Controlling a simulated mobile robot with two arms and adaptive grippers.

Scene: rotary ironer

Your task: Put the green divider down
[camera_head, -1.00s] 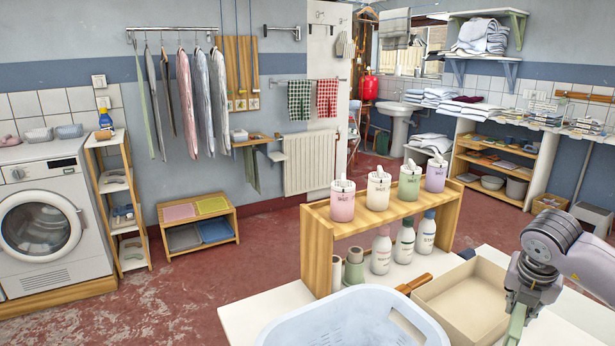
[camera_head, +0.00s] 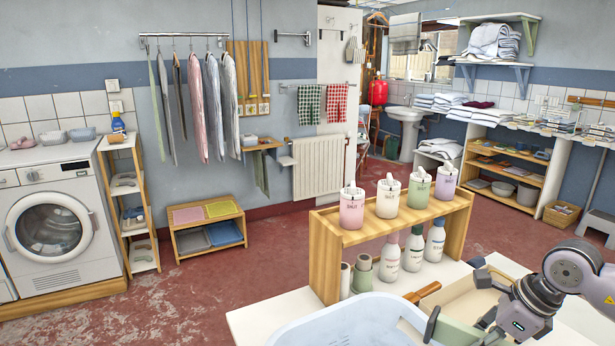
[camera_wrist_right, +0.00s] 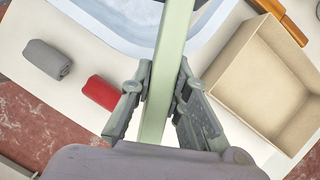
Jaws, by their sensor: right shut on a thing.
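The green divider (camera_wrist_right: 168,75) is a long pale green strip, gripped between the two fingers of my right gripper (camera_wrist_right: 160,90) in the right wrist view. In the head view my right gripper (camera_head: 482,322) comes in from the lower right, and the divider (camera_head: 455,332) sticks out to its left, beside the basket's right rim. From the wrist the divider passes over the basket's edge; its far end is cut off by the frame. My left gripper is not in view.
A pale blue laundry basket (camera_head: 290,335) stands at the table's front. A beige open box (camera_wrist_right: 262,85) lies right of the divider. A wooden rack (camera_head: 325,255) with bottles stands behind. A grey roll (camera_wrist_right: 47,60) and a red roll (camera_wrist_right: 102,93) lie on the white table.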

